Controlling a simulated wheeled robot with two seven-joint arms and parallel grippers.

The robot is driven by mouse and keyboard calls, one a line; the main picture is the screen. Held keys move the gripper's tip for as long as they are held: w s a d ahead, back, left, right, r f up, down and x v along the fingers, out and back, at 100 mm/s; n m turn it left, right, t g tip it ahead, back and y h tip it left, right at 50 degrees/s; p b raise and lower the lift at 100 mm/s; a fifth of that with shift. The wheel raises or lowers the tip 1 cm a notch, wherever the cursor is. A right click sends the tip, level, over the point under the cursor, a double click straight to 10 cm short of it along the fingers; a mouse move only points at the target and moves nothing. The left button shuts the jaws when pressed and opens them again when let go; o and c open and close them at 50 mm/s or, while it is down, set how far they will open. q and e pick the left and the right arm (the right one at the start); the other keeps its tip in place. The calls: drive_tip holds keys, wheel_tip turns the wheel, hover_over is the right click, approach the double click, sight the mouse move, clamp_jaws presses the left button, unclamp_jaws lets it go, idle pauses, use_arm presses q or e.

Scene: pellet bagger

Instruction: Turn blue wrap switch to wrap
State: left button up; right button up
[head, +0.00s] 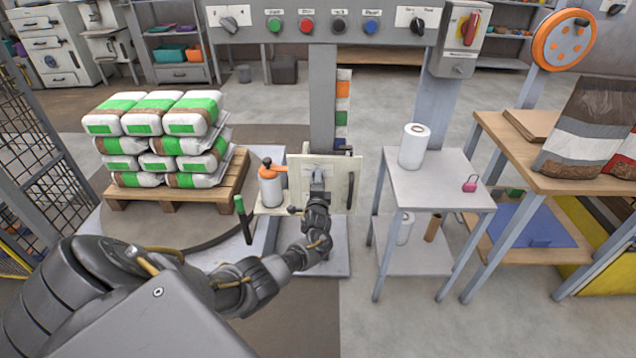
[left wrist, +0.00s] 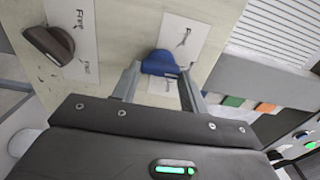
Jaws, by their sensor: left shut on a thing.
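The blue wrap switch (left wrist: 160,64) is a blue knob on a white label plate, seen in the left wrist view. It sits between the two fingers of my left gripper (head: 318,178), which is shut on it. In the head view the gripper is at the front of the cream panel (head: 342,196) and hides the knob. The knob looks turned at an angle to its label, and the label's lettering is too small and blurred to read. My right gripper is not in view.
A dark brown knob (left wrist: 48,45) is beside the blue one on the same panel. An orange-topped canister (head: 270,188) and a green-handled lever (head: 243,218) are left of the panel. A small table (head: 450,185) with a white roll (head: 414,146) stands to the right. Stacked bags (head: 160,140) are on a pallet at left.

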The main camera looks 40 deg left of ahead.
use_arm(q)
drive_tip(key=o, duration=1)
drive_tip(key=p+v, duration=0.3)
drive_tip(key=v, duration=0.7)
drive_tip(key=shift+s+d, duration=0.25)
drive_tip(key=shift+s, duration=0.05)
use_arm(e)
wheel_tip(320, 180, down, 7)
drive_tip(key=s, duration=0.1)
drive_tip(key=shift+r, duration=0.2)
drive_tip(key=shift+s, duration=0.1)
